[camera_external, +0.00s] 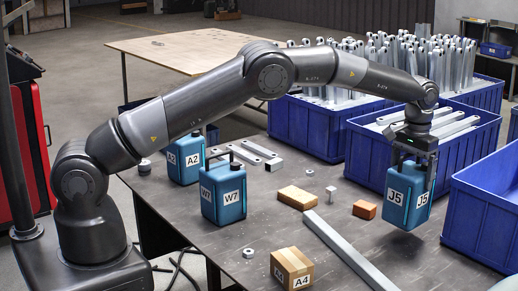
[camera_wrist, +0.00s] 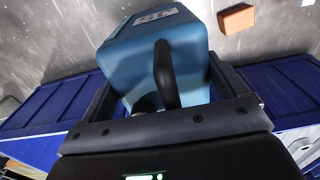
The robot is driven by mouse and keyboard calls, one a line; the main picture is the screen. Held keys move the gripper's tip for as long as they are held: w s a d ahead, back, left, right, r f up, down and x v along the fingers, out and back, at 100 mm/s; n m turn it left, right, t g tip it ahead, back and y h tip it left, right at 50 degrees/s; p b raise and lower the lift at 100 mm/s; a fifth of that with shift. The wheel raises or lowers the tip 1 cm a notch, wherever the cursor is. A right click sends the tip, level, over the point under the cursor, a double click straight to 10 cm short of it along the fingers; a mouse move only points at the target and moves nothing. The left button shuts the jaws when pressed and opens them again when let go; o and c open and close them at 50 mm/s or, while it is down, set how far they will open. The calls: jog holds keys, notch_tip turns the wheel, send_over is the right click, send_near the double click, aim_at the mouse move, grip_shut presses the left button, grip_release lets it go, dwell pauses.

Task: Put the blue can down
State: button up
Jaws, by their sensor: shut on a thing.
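The blue can (camera_external: 408,194) labelled J5 hangs upright under my gripper (camera_external: 411,158) at the right of the table, in the external view. Its bottom appears a little above the tabletop, though the exact gap is hard to tell. In the wrist view the can (camera_wrist: 155,70) shows its dark handle between the two fingers of my gripper (camera_wrist: 165,100). My gripper is shut on the can. Two other blue cans stand on the table, one labelled W7 (camera_external: 223,193) and one labelled A2 (camera_external: 184,160).
An orange block (camera_external: 365,210), a tan block (camera_external: 297,197), a long metal bar (camera_external: 350,250) and a cardboard box A4 (camera_external: 292,268) lie on the table (camera_external: 260,215). Blue crates (camera_external: 370,160) of brackets line the back; another crate (camera_external: 485,225) stands close right of the held can.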

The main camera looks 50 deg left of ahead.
jog(key=shift+w+a+f, duration=0.65)
jog(key=shift+w+a, duration=0.1)
jog(key=shift+w, duration=0.15)
jog(key=shift+f, duration=2.05)
jog(key=o, duration=1.8)
jog(key=shift+f, duration=0.15)
jog(key=shift+c, duration=0.2)
